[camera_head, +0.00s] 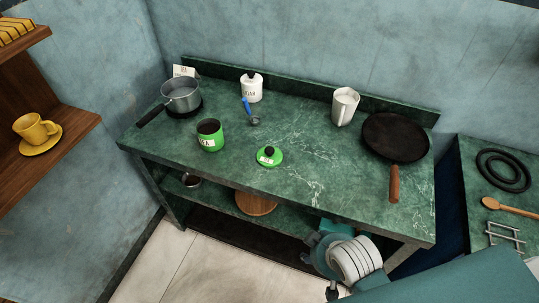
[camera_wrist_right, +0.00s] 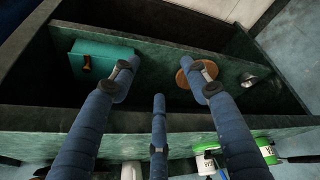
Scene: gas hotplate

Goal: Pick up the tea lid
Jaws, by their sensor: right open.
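My right gripper (camera_head: 325,243) is low in front of the counter, below and right of the lid. Its blue fingers (camera_wrist_right: 160,92) are spread in the wrist view, with nothing between them. My left gripper is not in view.
A saucepan (camera_head: 181,95) is at left, a frying pan (camera_head: 396,137) at right. The lower shelf holds a round wooden board (camera_head: 256,204). The counter around the lid is clear.

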